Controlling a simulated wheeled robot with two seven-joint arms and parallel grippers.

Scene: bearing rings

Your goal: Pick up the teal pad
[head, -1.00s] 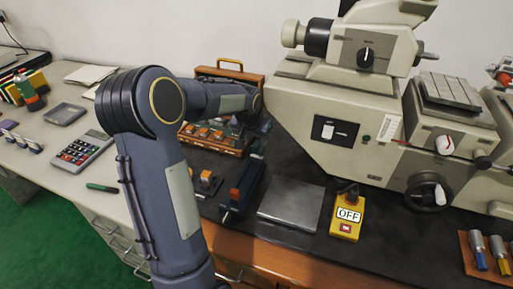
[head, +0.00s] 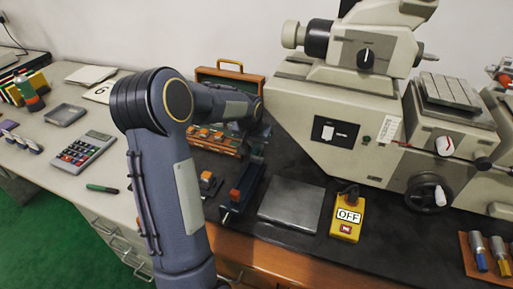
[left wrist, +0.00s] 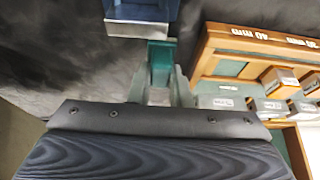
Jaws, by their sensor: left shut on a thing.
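The teal pad (left wrist: 160,62) shows in the left wrist view as a small dark teal block. My left gripper (left wrist: 163,88) is shut on it, with the grey fingers on either side of the pad's lower part. In the head view my left arm comes in from the left and its forearm hides most of the gripper and the pad. My right gripper is in neither view.
An open wooden case (left wrist: 213,60) with labelled blocks lies right of the pad; the head view shows its orange blocks (head: 213,138). A blue fixture (left wrist: 142,12) is just beyond the pad. A grey plate (head: 291,205), a yellow switch box (head: 346,228) and a large machine (head: 320,110) stand rightward.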

